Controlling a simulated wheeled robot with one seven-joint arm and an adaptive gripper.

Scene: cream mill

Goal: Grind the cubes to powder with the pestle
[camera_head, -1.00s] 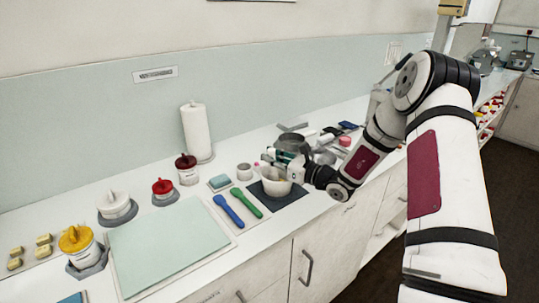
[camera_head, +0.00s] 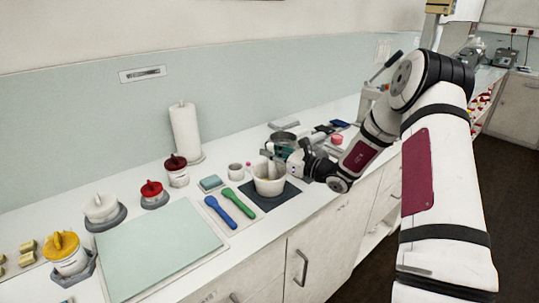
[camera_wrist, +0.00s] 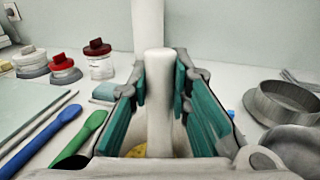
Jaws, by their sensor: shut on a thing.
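The white mortar (camera_head: 267,187) stands on a dark mat (camera_head: 285,196) on the counter. My gripper (camera_wrist: 159,85) is shut on the pale pestle (camera_wrist: 159,110), one teal-padded finger on each side. In the head view my gripper (camera_head: 282,158) is above the right side of the mortar. The pestle also shows there (camera_head: 272,171), roughly upright with its lower part inside the bowl. A small patch of yellow material (camera_wrist: 138,150) shows in the mortar beside the pestle. Most of the bowl's inside is hidden, so I cannot tell cubes from powder.
Green (camera_head: 239,201) and blue (camera_head: 221,213) spatulas lie left of the mortar. A small white cup (camera_head: 235,171) and paper roll (camera_head: 186,131) stand behind. A metal sieve (camera_wrist: 283,101) is to the right. A pale green board (camera_head: 160,245) and lidded jars are at left.

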